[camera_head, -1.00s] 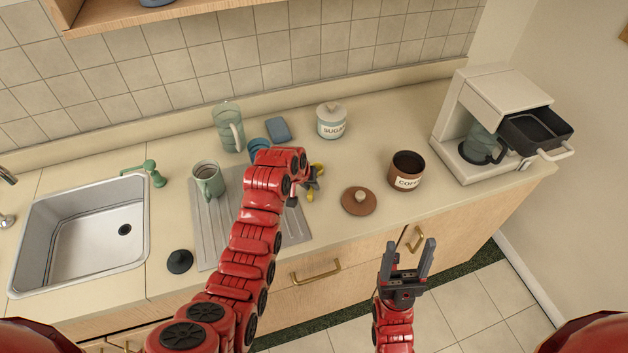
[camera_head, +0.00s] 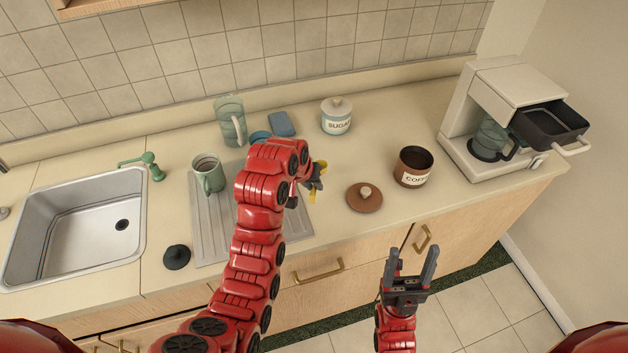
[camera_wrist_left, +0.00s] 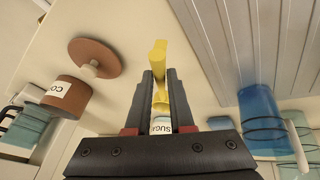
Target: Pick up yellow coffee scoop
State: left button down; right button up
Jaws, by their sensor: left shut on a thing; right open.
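The yellow coffee scoop (camera_head: 313,195) shows beside my left gripper (camera_head: 318,174) in the head view, partly hidden by the gripper and arm. In the left wrist view the scoop (camera_wrist_left: 159,58) stands between the two fingers of my left gripper (camera_wrist_left: 160,82), which is shut on it. Whether the scoop touches the counter is hard to tell. My right gripper (camera_head: 410,268) is open and empty, in front of the counter's front edge.
A brown lid (camera_head: 364,198) and an open coffee canister (camera_head: 413,167) stand to the right of the scoop. A sugar jar (camera_head: 337,118) stands behind. A green mug (camera_head: 208,174) is on the grey drainboard (camera_head: 213,238). The coffee maker (camera_head: 455,150) is at right, its black basket (camera_head: 549,126) pulled out.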

aim_at(314, 194)
pick_arm(q)
jog(key=s+p, duration=0.1)
jog(key=p, duration=0.1)
jog(key=s+r+p, duration=0.1)
jog(key=s+p, duration=0.1)
jog(key=shift+s+a, duration=0.1)
jog(key=shift+a, duration=0.05)
jog(key=s+p, duration=0.2)
jog(key=s, duration=0.1)
jog(key=s+p, duration=0.2)
jog(key=s, duration=0.2)
jog(key=shift+a+r, duration=0.1)
jog(key=shift+a, duration=0.1)
jog(key=shift+s, duration=0.5)
